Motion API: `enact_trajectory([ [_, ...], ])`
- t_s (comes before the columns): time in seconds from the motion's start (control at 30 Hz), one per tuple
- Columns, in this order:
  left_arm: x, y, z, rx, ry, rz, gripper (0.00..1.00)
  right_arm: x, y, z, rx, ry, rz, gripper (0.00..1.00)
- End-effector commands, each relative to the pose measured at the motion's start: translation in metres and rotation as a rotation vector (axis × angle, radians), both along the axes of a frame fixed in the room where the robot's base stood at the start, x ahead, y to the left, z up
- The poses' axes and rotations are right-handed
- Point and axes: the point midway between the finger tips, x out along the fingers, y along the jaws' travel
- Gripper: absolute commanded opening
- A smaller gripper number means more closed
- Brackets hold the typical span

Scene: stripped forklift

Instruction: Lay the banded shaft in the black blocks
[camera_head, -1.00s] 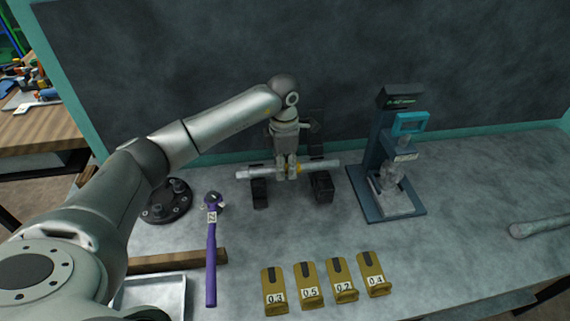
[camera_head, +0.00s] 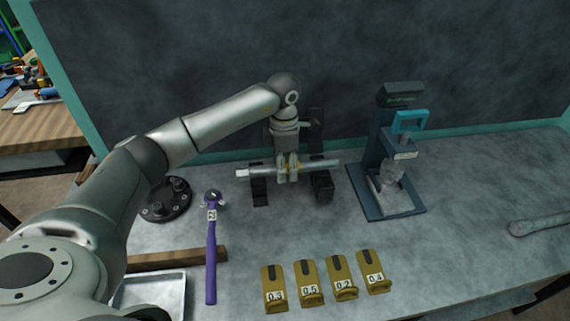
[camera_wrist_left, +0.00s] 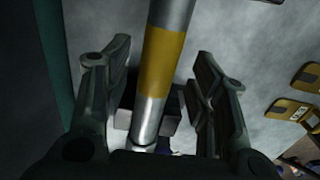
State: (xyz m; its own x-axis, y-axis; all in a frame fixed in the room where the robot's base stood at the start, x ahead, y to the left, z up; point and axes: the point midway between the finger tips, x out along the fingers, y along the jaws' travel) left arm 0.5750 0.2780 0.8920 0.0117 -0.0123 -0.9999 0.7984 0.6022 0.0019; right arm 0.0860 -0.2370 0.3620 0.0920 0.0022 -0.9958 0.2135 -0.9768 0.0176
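The banded shaft (camera_head: 322,163) is a silver bar with a yellow band, which shows large in the left wrist view (camera_wrist_left: 162,62). It lies nearly level across two black blocks, the left block (camera_head: 259,192) and the right block (camera_head: 323,188); exact seating in their tops is too small to tell. A black block (camera_wrist_left: 172,125) also shows under the shaft in the left wrist view. My left gripper (camera_head: 287,176) is over the shaft's middle, fingers on either side with gaps between them and the shaft (camera_wrist_left: 160,75). My right gripper is not in view.
A blue press-like stand (camera_head: 372,180) is to the right. A purple-handled tool (camera_head: 211,255), a dark round flange (camera_head: 166,203) and a metal tray (camera_head: 150,292) are at left. Several yellow numbered blocks (camera_head: 309,283) lie in front. A grey rod (camera_head: 540,225) lies far right.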

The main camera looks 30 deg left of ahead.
Motion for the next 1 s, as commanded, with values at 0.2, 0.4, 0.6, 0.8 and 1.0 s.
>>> enact_trajectory([
  [0.2,-0.002,0.000,-0.003,0.002,0.007,0.000,0.53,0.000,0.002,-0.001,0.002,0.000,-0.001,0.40],
  [0.4,0.000,0.001,0.018,0.002,0.000,0.001,0.53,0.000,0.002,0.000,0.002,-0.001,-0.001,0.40],
  [0.6,0.000,0.001,0.061,0.001,-0.002,0.000,0.53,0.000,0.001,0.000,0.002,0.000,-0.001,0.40],
  [0.8,-0.001,0.002,0.099,0.001,0.000,0.001,0.53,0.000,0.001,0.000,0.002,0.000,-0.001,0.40],
  [1.0,-0.001,0.002,0.117,0.002,0.001,0.001,0.53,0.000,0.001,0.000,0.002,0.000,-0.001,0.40],
])
